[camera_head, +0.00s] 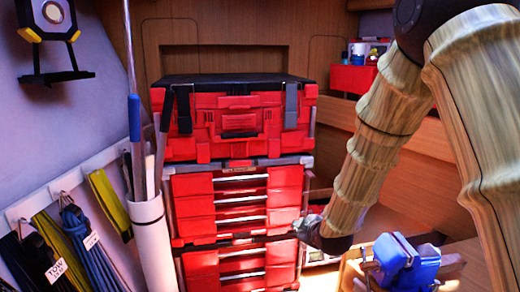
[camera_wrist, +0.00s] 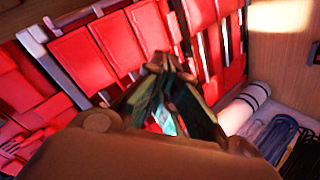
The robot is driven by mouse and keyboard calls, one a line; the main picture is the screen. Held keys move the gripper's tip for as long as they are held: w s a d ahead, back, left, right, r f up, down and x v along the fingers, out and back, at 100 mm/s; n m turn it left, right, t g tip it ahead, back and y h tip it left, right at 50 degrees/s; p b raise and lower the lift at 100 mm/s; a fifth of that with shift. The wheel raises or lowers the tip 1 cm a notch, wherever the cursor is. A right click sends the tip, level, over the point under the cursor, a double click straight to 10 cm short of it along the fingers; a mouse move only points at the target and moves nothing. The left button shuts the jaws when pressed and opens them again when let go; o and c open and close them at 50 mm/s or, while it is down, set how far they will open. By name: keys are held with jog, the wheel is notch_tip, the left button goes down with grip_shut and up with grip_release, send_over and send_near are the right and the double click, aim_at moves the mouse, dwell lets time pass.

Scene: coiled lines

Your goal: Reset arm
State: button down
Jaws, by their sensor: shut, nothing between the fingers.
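My arm, with pale wood-look links, comes down from the upper right in the head view. It ends in my gripper (camera_head: 308,226), small and partly hidden by the dark wrist, just in front of or beside the right edge of the red drawer stack (camera_head: 190,213). In the wrist view my gripper (camera_wrist: 168,64) points toward the red drawers (camera_wrist: 85,62), its fingertips together and empty. I cannot tell whether the tips touch the drawers.
A red toolbox (camera_head: 238,122) tops the stack. A white tube (camera_head: 151,240) with poles stands left of it. Coiled straps (camera_head: 80,232) hang from a wall rail (camera_head: 55,187). A blue vise-like object (camera_head: 405,262) is at lower right. A red box (camera_head: 352,78) sits on the back shelf.

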jog(key=s+d+f+m+g+h+p, duration=0.1)
jog(key=s+f+m+g, duration=0.2)
jog(key=s+f, duration=0.7)
jog(key=s+d+f+m+g+p, duration=0.2)
jog(key=s+f+m, duration=0.1)
jog(key=s+f, duration=0.75)
jog(key=s+d+f+m+g, duration=0.2)
jog(key=s+d+f, duration=0.1)
jog(key=s, duration=0.6)
jog(key=s+d+f+m+g+h+p, duration=0.1)
jog(key=s+f, duration=0.4)
jog(key=s, duration=0.5)
jog(key=s+d+f+m+g+p, duration=0.1)
jog(key=s+d+f+m+g, duration=0.2)
jog(key=s, duration=0.7)
notch_tip(320, 180, down, 2)
jog(key=shift+s+d+f+m+h, duration=0.1)
jog(key=shift+s+d+m+h, duration=0.15)
jog(key=shift+d+m, duration=0.6)
